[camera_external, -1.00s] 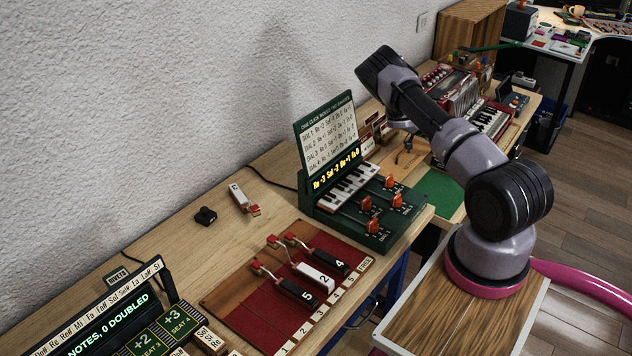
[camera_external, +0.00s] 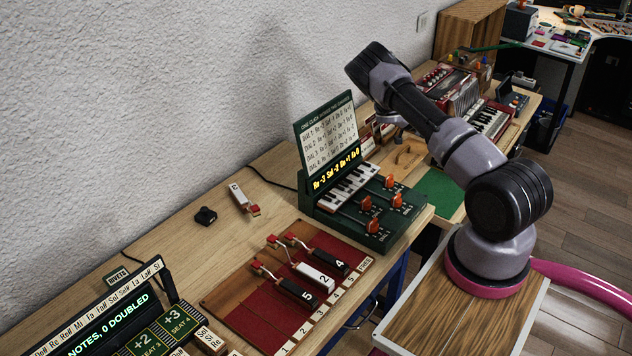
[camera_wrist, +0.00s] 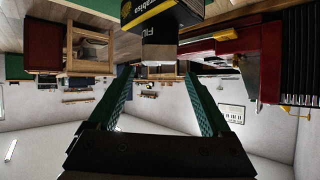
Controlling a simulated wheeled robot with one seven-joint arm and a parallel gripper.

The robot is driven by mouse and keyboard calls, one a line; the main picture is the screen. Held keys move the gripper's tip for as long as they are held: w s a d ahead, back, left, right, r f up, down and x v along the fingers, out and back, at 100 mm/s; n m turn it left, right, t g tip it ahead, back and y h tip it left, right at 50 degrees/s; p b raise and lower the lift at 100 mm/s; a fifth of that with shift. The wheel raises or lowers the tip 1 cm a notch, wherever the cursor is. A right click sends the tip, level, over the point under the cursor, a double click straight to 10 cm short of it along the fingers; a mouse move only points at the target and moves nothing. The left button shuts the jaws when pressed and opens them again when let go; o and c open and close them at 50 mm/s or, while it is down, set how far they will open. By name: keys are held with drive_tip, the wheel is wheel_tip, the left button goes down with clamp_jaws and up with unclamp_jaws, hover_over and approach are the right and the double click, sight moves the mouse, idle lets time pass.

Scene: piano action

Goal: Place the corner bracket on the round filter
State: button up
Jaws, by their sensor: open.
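I cannot pick out the corner bracket or the round filter with certainty in either view. My gripper (camera_wrist: 158,78) shows in the wrist view as two green ridged fingers, spread apart with nothing between them.
A green piano panel with orange levers (camera_external: 368,200) stands left of the arm. A red accordion (camera_external: 458,92) is behind the arm; a red body with black bellows (camera_wrist: 285,55) fills the wrist view's right side. A wooden stand (camera_wrist: 92,50) is at its left.

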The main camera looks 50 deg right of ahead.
drive_tip(key=shift+v, duration=1.6)
drive_tip(key=w+a+r+n+t+y, duration=0.3)
drive_tip(key=a+r+n+t, duration=0.2)
drive_tip(key=a+r, duration=1)
drive_tip(key=w+a+r+n+t+y, duration=0.45)
drive_tip(key=a+r, duration=0.85)
drive_tip(key=a, duration=0.5)
drive_tip(key=s+a+r+n+t+y, duration=0.1)
drive_tip(key=s+a+r+n+t, duration=0.1)
drive_tip(key=s+a+r+n, duration=0.4)
drive_tip(key=s+a+r+n+t, duration=0.15)
drive_tip(key=a+r, duration=0.25)
drive_tip(key=a, duration=0.4)
drive_tip(key=s+a+r+n+t+y, duration=0.2)
drive_tip(key=s+a+n, duration=0.5)
drive_tip(key=s+a, duration=0.4)
drive_tip(key=shift+s+a+r+t, duration=0.3)
drive_tip(key=shift+s+r+t, duration=0.1)
drive_tip(key=shift+s+r, duration=0.15)
